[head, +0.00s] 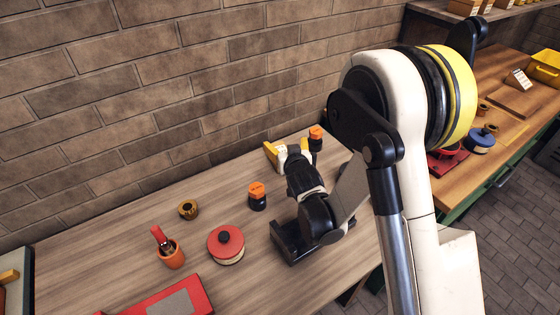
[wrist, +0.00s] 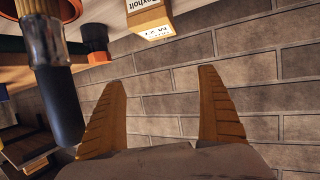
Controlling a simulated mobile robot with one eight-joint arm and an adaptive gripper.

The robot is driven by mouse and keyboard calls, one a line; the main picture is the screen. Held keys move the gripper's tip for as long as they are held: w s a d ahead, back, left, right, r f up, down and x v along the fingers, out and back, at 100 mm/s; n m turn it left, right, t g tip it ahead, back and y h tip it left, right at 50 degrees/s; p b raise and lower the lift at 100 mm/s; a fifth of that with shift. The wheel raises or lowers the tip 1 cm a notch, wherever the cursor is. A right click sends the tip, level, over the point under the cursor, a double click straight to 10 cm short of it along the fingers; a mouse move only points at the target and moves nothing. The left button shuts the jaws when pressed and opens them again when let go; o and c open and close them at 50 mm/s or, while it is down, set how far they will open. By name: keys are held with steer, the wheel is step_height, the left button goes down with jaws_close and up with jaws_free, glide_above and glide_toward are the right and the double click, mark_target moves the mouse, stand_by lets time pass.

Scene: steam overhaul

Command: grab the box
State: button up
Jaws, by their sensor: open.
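A small pale box with black print (wrist: 150,18) and an orange-tan side shows at the top of the wrist view, cut off by the frame edge. My gripper (wrist: 162,78) has its two ridged orange-yellow fingers spread wide. Nothing is between them, and the box lies beyond the fingertips, apart from them. In the head view my gripper (head: 287,148) is low over the back of the wooden bench by the brick wall. My arm and gripper cover much of that area, so I cannot clearly make out the box there.
Orange-capped black bottles (head: 257,196) (head: 316,138) stand near my gripper, one on each side. A red-lidded round tin (head: 226,244), an orange pot (head: 171,254), a brass ring-like part (head: 188,209) and a red case (head: 172,299) occupy the bench's left. The brick wall (wrist: 250,95) is close.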

step_height(320, 180, down, 7)
steer(key=b, duration=0.6)
steer(key=shift+r, duration=0.15)
steer(key=b+x, duration=0.3)
steer(key=x, duration=0.4)
steer(key=shift+w+a, duration=0.2)
steer(key=shift+a, duration=0.05)
steer(key=c, duration=1.6)
